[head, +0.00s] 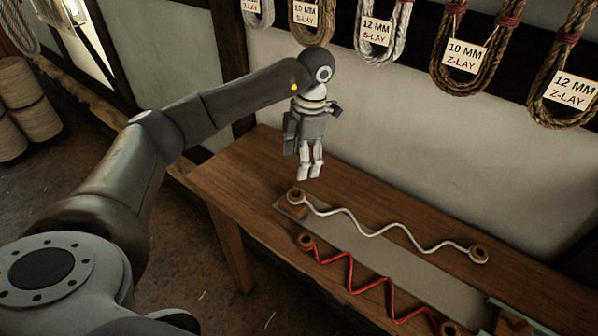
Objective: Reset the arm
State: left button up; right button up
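My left arm comes in from the left and reaches over the wooden table. My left gripper (310,174) hangs down above the table's far left part, near the left end of a white wavy rope (372,234). Its two pale fingers point down with their tips close together, and nothing shows between them. My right gripper is not in view.
Labelled rope coils (467,52) hang on the wall behind. Rope spools (20,100) stand far left.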

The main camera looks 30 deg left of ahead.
pick_arm(q)
jog(key=shift+r, duration=0.45)
